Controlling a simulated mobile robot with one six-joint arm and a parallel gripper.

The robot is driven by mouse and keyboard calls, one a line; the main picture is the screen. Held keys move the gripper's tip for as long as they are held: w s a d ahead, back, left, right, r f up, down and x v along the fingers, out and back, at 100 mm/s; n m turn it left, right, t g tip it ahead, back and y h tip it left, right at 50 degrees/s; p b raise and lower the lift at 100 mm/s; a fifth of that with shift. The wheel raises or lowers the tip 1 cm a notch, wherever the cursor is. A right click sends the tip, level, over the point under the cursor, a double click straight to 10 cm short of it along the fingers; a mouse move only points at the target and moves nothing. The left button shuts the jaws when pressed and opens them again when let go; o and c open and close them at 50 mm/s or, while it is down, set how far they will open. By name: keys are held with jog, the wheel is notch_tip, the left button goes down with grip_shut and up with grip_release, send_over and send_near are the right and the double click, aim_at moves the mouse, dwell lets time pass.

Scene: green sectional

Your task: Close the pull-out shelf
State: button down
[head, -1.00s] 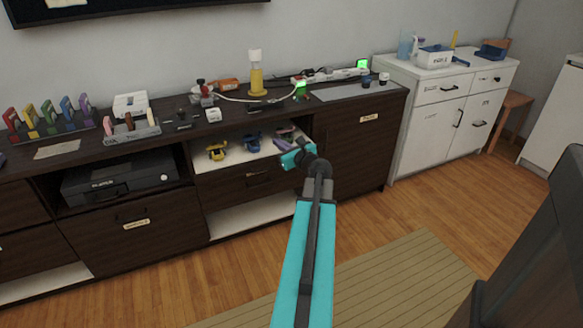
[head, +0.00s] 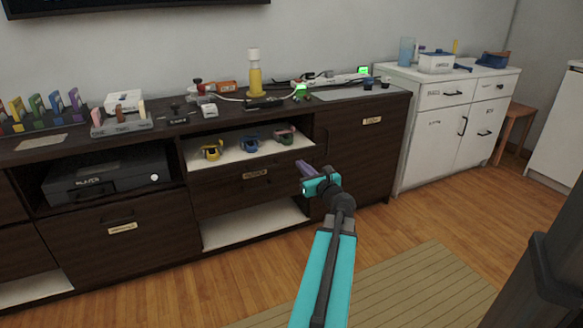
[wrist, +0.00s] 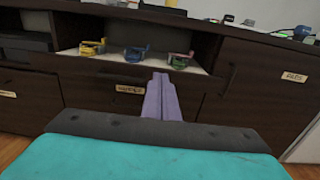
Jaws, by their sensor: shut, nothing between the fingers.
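The pull-out shelf (head: 232,155) is a pale board in the dark cabinet, above a drawer with a label. Its front edge looks about level with the drawer front below, but I cannot tell exactly. A yellow item (head: 212,150), a blue item (head: 250,142) and a green-and-pink item (head: 284,136) stand on it. The shelf also shows in the wrist view (wrist: 118,58). My gripper (head: 305,168) is teal with purple fingers, shut and empty. It is in front of the cabinet, below and right of the shelf's right end. In the wrist view, its fingers (wrist: 162,97) overlap the drawer front.
The dark cabinet top (head: 225,113) carries a yellow bottle (head: 255,78), cables and small items. A black box (head: 108,176) sits in the left compartment. A white cabinet (head: 440,125) stands at the right. Open wooden floor and a striped rug (head: 400,290) lie in front.

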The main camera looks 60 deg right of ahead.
jog(key=shift+s+d+f+h+b, duration=0.2)
jog(key=shift+s+f+b, duration=0.25)
jog(key=shift+f, duration=0.25)
jog(key=shift+s+d+f+h+b, duration=0.1)
jog(key=shift+s+d+f+b, duration=0.1)
jog(key=shift+s+f+b, duration=0.3)
jog(key=shift+w+d+f, duration=0.15)
jog(key=shift+w+f, duration=0.05)
jog(key=shift+w, duration=0.1)
jog(key=b, duration=0.5)
send_near(291, 156)
jog(key=w, duration=0.1)
jog(key=w+r, duration=0.1)
jog(key=w+d+r, duration=0.1)
jog(key=w, duration=0.1)
jog(key=shift+w+d, duration=0.15)
jog(key=shift+b+x, duration=0.4)
jog(key=shift+x, duration=0.7)
jog(key=shift+r, duration=0.2)
jog(key=shift+w, duration=0.1)
